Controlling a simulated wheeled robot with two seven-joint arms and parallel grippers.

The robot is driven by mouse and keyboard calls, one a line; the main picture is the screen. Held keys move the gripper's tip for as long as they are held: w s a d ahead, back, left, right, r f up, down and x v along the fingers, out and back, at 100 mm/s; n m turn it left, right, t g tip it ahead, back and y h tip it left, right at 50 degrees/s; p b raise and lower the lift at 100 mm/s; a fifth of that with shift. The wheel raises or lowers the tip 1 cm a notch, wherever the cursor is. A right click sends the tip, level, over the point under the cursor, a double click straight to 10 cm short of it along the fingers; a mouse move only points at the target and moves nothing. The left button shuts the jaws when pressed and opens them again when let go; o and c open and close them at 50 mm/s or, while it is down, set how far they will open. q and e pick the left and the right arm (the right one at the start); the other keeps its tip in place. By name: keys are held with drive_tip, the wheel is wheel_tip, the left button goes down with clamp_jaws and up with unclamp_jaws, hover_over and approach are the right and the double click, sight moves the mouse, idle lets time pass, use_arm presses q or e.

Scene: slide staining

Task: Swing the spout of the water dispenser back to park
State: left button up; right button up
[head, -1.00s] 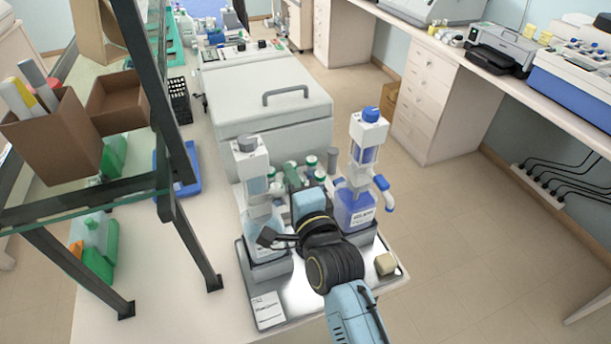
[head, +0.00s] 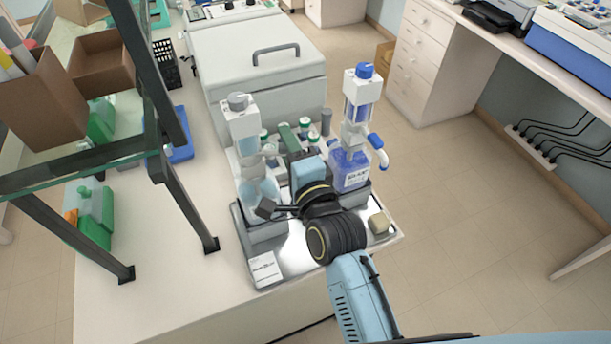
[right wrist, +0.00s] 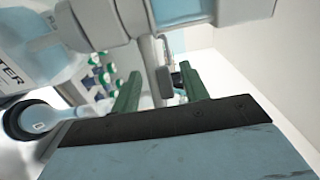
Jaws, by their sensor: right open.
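The water dispenser, a clear pale-blue bottle with a white pump head and grey cap (head: 240,120), stands at the left of the steel tray. In the right wrist view its bottle (right wrist: 40,50) fills the upper left, with part of its label readable. A grey downward piece, apparently the spout (right wrist: 152,68), shows between the green fingers. My right gripper (right wrist: 162,82) is open, its fingers on either side of that piece; contact cannot be told. In the head view the gripper (head: 288,142) is beside the dispenser's right side, and my wrist hides part of the area. My left gripper is not in view.
A blue-filled dispenser (head: 352,165) stands close on the right, its blue-tipped spout pointing right. Several green-and-white capped bottles (head: 308,128) stand behind. A grey lidded machine (head: 260,85) is behind.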

drive_tip(key=b+v, duration=0.1)
drive_tip(key=v, duration=1)
